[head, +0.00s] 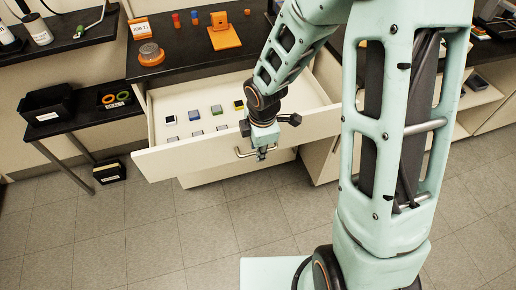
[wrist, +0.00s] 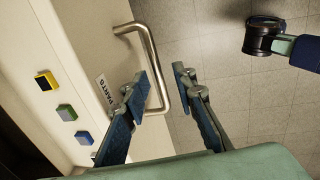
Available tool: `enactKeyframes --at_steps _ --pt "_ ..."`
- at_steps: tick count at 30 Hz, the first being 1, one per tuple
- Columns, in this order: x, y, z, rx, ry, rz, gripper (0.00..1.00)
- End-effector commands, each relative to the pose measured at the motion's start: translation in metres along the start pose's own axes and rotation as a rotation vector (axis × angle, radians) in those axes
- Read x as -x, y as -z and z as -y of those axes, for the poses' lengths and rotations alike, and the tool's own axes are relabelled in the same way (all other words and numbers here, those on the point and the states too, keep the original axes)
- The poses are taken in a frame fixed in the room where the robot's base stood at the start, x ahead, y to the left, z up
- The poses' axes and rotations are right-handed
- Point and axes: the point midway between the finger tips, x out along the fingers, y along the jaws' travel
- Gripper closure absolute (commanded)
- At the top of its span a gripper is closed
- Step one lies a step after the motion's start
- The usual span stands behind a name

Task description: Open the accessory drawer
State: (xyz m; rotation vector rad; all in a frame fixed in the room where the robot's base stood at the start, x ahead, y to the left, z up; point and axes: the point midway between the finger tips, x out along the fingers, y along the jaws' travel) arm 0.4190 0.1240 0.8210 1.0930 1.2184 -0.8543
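The drawer (head: 165,160) under the dark counter stands pulled out, with small square pieces inside. Its front also shows in the wrist view (wrist: 85,30), with a label (wrist: 104,90) that seems to read PARTS. Its metal bar handle (wrist: 150,50) also shows in the head view (head: 240,154), partly hidden by my gripper. My gripper (head: 262,155) is at the drawer front by the handle. In the wrist view my gripper (wrist: 160,82) is open, one finger on each side of the handle bar, with visible gaps. I cannot tell whether this is the accessory drawer.
A black bin (head: 47,104) and colored rings (head: 113,98) are on a low side table at left. A black box (head: 109,172) sits on the floor. An orange stand (head: 223,34) is on the counter. The tiled floor (head: 150,240) before the drawer is clear at left.

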Motion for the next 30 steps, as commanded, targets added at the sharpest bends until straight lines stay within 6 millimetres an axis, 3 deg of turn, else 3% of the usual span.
enactKeyframes --at_steps 7,21,30 --pt "0.016 0.000 -0.002 -0.003 -0.005 0.000 0.75" --pt "0.094 -0.001 -0.001 -0.002 -0.005 0.002 0.75" --pt "0.119 0.000 0.000 -0.001 0.000 0.000 0.75"
